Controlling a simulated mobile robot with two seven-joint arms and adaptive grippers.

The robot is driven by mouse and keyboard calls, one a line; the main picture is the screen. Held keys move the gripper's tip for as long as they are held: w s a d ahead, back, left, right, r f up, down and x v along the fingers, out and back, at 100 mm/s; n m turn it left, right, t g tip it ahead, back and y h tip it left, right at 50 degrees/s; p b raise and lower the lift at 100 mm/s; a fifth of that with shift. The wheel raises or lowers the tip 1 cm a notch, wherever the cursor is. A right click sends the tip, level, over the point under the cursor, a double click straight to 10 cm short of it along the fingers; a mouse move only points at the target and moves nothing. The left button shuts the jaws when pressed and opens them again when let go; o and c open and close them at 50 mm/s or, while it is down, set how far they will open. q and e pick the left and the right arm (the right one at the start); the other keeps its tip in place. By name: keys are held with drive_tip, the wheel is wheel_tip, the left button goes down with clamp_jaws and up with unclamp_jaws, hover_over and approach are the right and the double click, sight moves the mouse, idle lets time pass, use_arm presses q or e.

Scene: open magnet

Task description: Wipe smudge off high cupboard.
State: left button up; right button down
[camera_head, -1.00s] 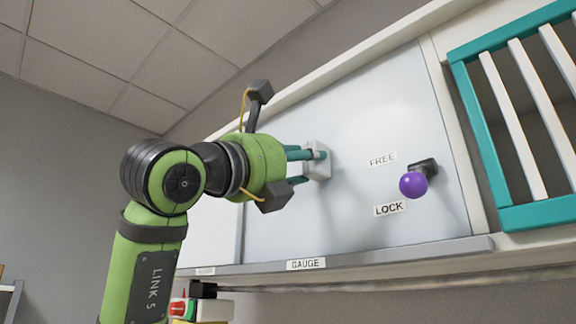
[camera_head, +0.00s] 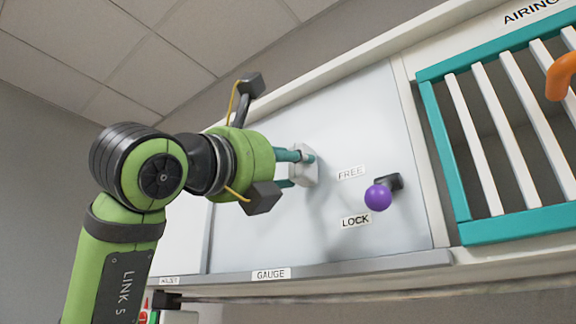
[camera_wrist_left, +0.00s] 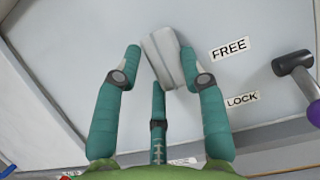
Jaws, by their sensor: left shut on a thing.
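The high cupboard's pale grey front panel (camera_head: 345,120) fills the middle of the head view. My left gripper (camera_head: 303,165) is shut on a white-grey block (camera_head: 305,172), held against or very close to the panel. In the left wrist view, the teal fingers of my left gripper (camera_wrist_left: 160,75) surround the block (camera_wrist_left: 163,50). I see no clear smudge on the panel; part of it is hidden behind the gripper and arm. My right gripper is not in view.
A purple-knobbed lever (camera_head: 378,197) sticks out between the FREE (camera_head: 352,173) and LOCK (camera_head: 355,221) labels, right of the block. A teal-framed rack with white bars (camera_head: 470,140) and an orange hook-like part (camera_head: 562,76) lie further right. A GAUGE label (camera_head: 271,274) marks the lower ledge.

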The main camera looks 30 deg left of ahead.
use_arm(q)
drive_tip(key=shift+s+a+b, duration=0.15)
drive_tip(key=shift+s+b, duration=0.05)
drive_tip(key=shift+s, duration=1.1)
drive_tip(key=shift+s+a+b, duration=0.1)
drive_tip(key=shift+s+b, duration=0.05)
drive_tip(key=shift+s, duration=1.15)
drive_tip(key=s, duration=0.3)
drive_tip(key=shift+a, duration=0.1)
drive_tip(key=shift+w, duration=0.1)
